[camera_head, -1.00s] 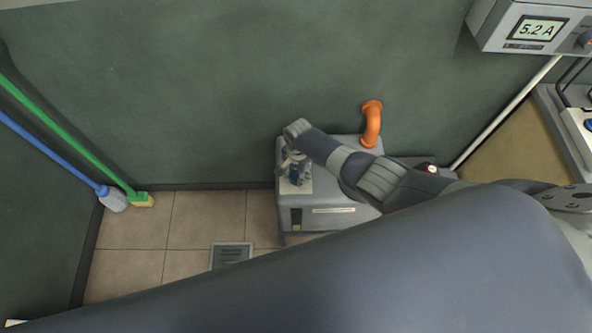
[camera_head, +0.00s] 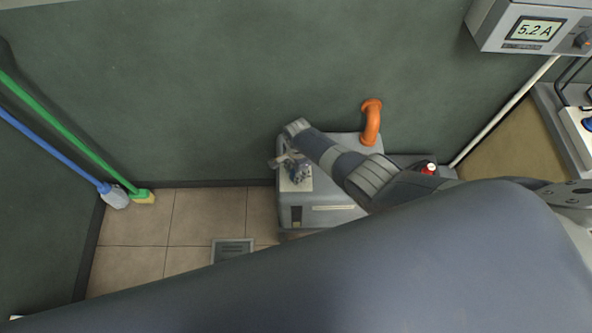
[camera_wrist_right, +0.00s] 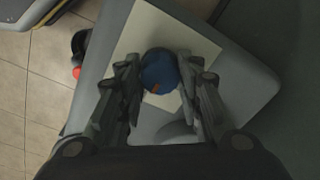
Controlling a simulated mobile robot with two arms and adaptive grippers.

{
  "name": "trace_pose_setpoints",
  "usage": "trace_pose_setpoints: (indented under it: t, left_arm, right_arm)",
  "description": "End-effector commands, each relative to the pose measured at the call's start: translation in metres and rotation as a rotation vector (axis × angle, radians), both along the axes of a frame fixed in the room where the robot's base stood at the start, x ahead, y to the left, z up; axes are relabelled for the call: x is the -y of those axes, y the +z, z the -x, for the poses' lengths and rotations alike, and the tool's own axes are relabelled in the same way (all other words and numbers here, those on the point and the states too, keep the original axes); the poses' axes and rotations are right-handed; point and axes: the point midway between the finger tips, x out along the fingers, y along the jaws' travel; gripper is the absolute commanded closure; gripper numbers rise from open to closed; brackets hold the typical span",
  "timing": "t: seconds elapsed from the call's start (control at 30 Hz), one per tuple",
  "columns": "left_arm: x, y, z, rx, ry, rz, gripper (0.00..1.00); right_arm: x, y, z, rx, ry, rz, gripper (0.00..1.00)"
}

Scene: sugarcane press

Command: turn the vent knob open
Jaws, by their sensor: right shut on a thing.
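The vent knob (camera_wrist_right: 158,68) is round and blue with an orange mark, on a pale plate (camera_wrist_right: 203,42) of the grey box (camera_wrist_right: 255,85). In the right wrist view my right gripper (camera_wrist_right: 160,78) has its two fingers on either side of the knob, shut on it. In the head view the right gripper (camera_head: 293,168) reaches down over the plate on top of the box (camera_head: 340,148) and hides the knob. My left gripper is not in view.
An orange bent pipe (camera_head: 371,122) rises from the back of the box near the wall. A floor drain (camera_head: 232,249) lies in front. A green broom (camera_head: 143,196) and a blue one (camera_head: 115,197) lean at left.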

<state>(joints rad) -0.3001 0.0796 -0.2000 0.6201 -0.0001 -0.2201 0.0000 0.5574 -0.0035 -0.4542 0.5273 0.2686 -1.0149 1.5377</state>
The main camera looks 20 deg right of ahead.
Motion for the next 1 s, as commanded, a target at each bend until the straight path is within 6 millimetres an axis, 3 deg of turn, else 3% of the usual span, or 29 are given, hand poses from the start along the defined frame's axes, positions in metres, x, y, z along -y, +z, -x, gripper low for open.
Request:
trace_pose_setpoints:
  t: [0.1,0.13,0.2,0.67,1.0]
  left_arm:
    - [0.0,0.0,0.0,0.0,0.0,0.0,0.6]
    - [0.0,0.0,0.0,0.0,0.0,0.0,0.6]
    - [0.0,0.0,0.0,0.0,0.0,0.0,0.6]
    - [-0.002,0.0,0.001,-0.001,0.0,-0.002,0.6]
    - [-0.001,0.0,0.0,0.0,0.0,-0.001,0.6]
  right_arm:
    - [0.002,-0.001,0.001,-0.004,-0.002,0.002,0.91]
    - [0.002,-0.001,0.001,-0.004,-0.002,0.002,0.62]
    - [0.002,-0.001,0.001,-0.004,-0.002,0.002,0.46]
    - [0.0,0.002,0.0,0.0,0.0,-0.001,0.46]
    - [0.001,0.025,0.001,0.001,0.001,0.0,0.46]
